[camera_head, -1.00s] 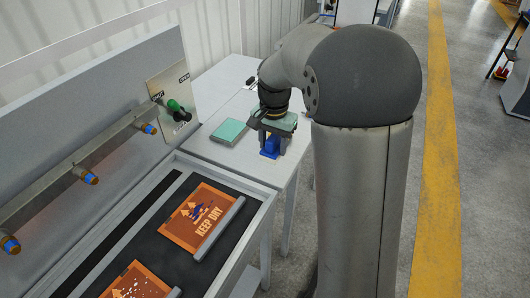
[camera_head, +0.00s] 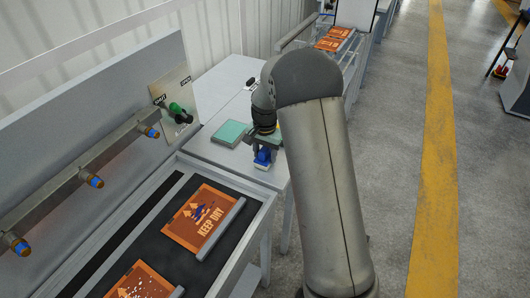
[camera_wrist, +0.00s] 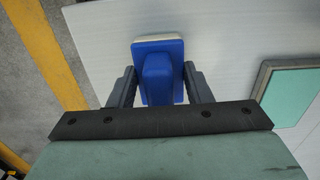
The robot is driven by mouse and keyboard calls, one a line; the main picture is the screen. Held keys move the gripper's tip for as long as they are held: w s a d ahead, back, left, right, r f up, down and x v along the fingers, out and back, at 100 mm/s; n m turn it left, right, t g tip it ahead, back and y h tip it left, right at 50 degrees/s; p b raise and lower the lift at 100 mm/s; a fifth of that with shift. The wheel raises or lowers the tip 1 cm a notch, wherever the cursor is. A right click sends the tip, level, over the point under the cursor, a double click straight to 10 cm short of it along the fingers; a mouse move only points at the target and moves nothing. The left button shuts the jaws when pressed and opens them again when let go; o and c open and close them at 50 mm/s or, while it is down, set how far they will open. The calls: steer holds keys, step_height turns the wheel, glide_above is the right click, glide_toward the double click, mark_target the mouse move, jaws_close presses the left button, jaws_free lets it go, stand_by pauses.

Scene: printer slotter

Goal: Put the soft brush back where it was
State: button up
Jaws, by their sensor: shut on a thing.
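The soft brush (camera_wrist: 158,70) has a blue body with a pale edge along its far side. In the wrist view it sits between the two dark fingers of my gripper (camera_wrist: 157,84), which are shut on it. In the head view the blue brush (camera_head: 263,157) shows below my gripper (camera_head: 265,146), over the white table (camera_head: 215,153) near its right front edge. I cannot tell whether the brush touches the table or hangs just above it. My arm hides part of the table behind it.
A green-topped pad (camera_head: 230,133) lies on the white table left of my gripper; it also shows in the wrist view (camera_wrist: 290,90). A dark conveyor with orange KEEP DRY sheets (camera_head: 203,221) lies nearer. A grey rail with several nozzles (camera_head: 93,180) runs along the left.

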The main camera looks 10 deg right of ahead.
steer(key=shift+f, duration=0.15)
steer(key=o, duration=1)
steer(key=shift+c, duration=0.2)
